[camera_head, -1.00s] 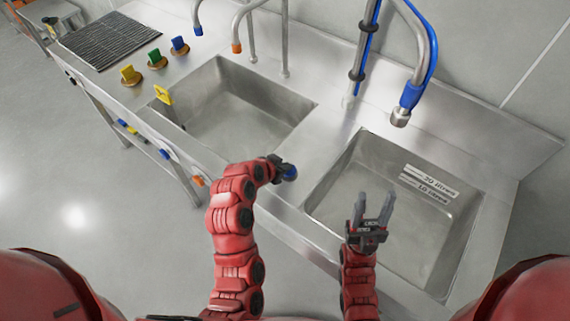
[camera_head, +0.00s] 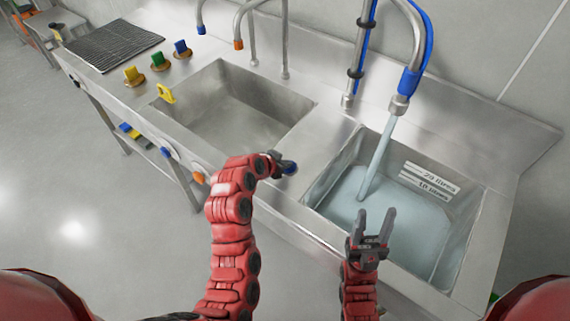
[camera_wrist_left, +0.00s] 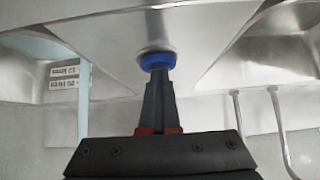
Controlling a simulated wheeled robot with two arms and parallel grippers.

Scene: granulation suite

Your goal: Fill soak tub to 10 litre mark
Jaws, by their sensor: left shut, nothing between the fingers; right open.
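The soak tub is the right-hand steel basin (camera_head: 325,187), with a "20 litres" mark (camera_head: 431,172) above a "10 litres" mark (camera_head: 427,187) on its wall. Pale water (camera_head: 415,225) covers its floor; its exact level against the lower mark is hard to tell. A stream (camera_head: 377,160) falls from the blue-hosed spout (camera_head: 400,104). My left gripper (camera_head: 290,168) is shut and empty, its tips at the blue knob (camera_wrist_left: 157,60) on the sink front; the stream also shows in the left wrist view (camera_wrist_left: 83,105). My right gripper (camera_head: 372,222) is open and empty over the tub's front side.
A second basin (camera_head: 235,105) to the left looks empty, with a yellow tag-like piece (camera_head: 165,94) on its rim. Yellow (camera_head: 133,75), green (camera_head: 158,62) and blue (camera_head: 181,48) knobbed items stand on the counter beside a dark ribbed drainer (camera_head: 108,42). Thin taps rise behind.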

